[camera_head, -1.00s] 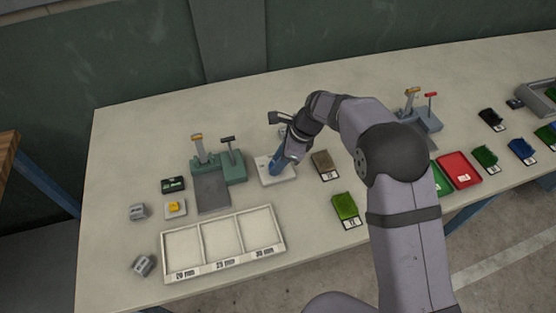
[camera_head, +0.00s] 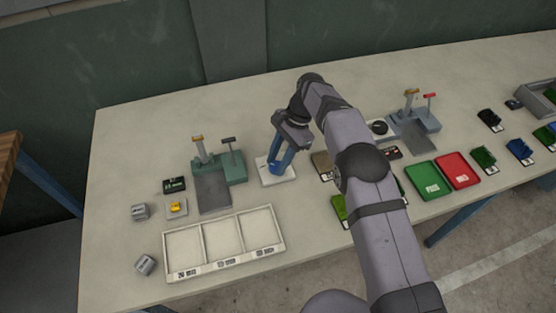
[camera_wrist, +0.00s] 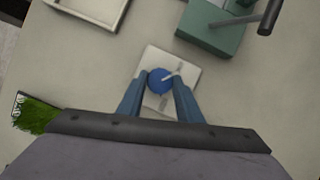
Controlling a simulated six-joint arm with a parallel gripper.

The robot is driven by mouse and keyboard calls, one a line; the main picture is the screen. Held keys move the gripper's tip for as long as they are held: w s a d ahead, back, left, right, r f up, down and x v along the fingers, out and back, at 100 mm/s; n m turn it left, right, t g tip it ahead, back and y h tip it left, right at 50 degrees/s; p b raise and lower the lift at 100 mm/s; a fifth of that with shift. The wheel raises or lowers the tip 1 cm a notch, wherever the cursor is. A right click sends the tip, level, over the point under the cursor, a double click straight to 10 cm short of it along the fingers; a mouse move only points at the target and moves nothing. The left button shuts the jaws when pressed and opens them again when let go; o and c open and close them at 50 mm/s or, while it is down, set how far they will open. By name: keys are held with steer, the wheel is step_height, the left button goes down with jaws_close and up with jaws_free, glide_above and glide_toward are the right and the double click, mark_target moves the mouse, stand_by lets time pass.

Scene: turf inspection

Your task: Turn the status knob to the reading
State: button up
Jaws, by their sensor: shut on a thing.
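The status knob (camera_wrist: 158,80) is a round blue knob with a white pointer, on a pale square plate (camera_wrist: 151,58). In the wrist view the pointer aims toward the upper right, at a small dark mark on the plate; another mark lies at the knob's lower side. My gripper (camera_wrist: 158,86) is shut on the knob, one blue finger on each side. In the head view my gripper (camera_head: 275,168) reaches down onto the plate (camera_head: 290,178), and its fingers hide most of the knob. A small dark display (camera_head: 174,184) with green characters stands to the left; its reading is too small to tell.
A green gauge stand (camera_head: 233,167) with levers is left of the plate. A white three-compartment tray (camera_head: 203,267) lies in front. Grey blocks (camera_head: 140,211) and a yellow button (camera_head: 177,207) are farther left. A turf sample (camera_head: 338,206) is partly behind my arm.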

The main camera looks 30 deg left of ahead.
mark_target(278, 164)
steer(key=shift+n, duration=0.3)
stand_by(0.4)
steer(key=o, duration=1)
steer(key=shift+o, duration=0.2)
step_height(278, 164, up, 10)
steer(key=shift+b, duration=0.35)
